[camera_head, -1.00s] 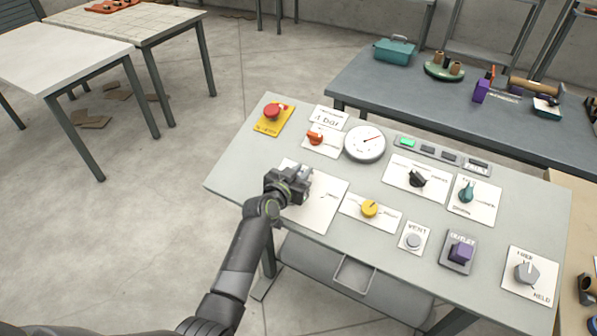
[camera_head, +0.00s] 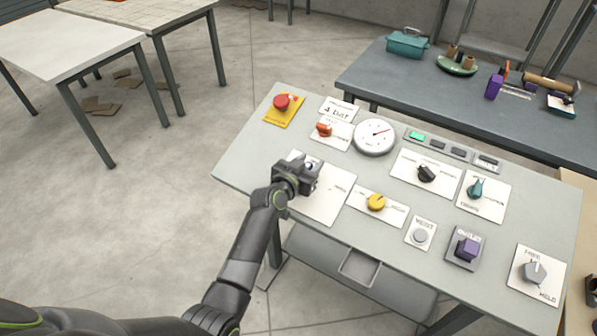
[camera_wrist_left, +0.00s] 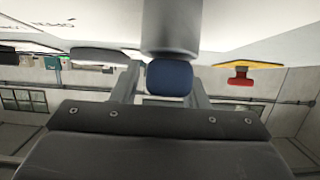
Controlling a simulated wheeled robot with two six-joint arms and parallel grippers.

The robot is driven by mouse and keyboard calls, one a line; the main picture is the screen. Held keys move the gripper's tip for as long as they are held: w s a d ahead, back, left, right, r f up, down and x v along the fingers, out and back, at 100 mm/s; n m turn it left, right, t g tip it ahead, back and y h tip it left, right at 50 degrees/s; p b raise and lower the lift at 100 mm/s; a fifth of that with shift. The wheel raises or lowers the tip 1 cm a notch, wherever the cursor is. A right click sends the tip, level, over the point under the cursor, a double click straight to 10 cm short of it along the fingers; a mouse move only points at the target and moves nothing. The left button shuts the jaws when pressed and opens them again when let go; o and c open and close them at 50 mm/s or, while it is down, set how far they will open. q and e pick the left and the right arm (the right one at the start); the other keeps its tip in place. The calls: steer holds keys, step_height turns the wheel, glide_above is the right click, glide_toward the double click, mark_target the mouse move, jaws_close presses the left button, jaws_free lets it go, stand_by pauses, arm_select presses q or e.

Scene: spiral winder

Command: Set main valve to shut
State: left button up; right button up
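A white plate (camera_head: 322,205) lies on the left part of the sloping grey panel. My left gripper (camera_head: 313,168) is over its upper part and hides whatever control is mounted there. In the left wrist view, a grey rounded part (camera_wrist_left: 171,28) with a blue end (camera_wrist_left: 170,78) shows between the two fingers of my left gripper (camera_wrist_left: 168,90). The fingers are apart, close to either side of the blue end; I cannot tell whether they press on it. The control's pointing direction and the small plate lettering are not readable. My right gripper is not in view.
Nearby on the panel are a red button on yellow (camera_head: 282,102), an orange knob (camera_head: 324,129), a round gauge (camera_head: 374,137), a yellow knob (camera_head: 376,202) and a black knob (camera_head: 426,173). A dark table (camera_head: 385,85) stands behind; floor at left is open.

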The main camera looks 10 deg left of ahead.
arm_select(q)
steer(key=b+v, duration=0.3)
steer(key=v, duration=1.4)
steer(key=shift+s+a, duration=0.1)
steer(key=s+a+f+n+g+y, duration=0.1)
steer(key=s+a+f+g, duration=0.15)
steer(key=f, duration=0.85)
steer(key=s+a+f+n+g+y, duration=0.15)
steer(key=s+f, duration=0.25)
steer(key=f, duration=0.8)
steer(key=s+a+f+n+g+y, duration=0.1)
steer(key=s+a+f+g, duration=0.2)
steer(key=f, duration=0.8)
steer(key=s+a+f+g, duration=0.2)
steer(key=s+f, duration=0.4)
steer(key=s, duration=0.5)
steer(key=s+a+f+g+y+b, duration=0.1)
steer(key=s+a+f, duration=0.3)
steer(key=s, duration=0.7)
steer(key=s+a+f+g+y, duration=0.1)
steer(key=s+a+f+g, duration=0.2)
steer(key=s+f, duration=0.6)
steer(key=s+n, duration=0.1)
steer(key=s, duration=0.1)
steer(key=shift+s, duration=0.25)
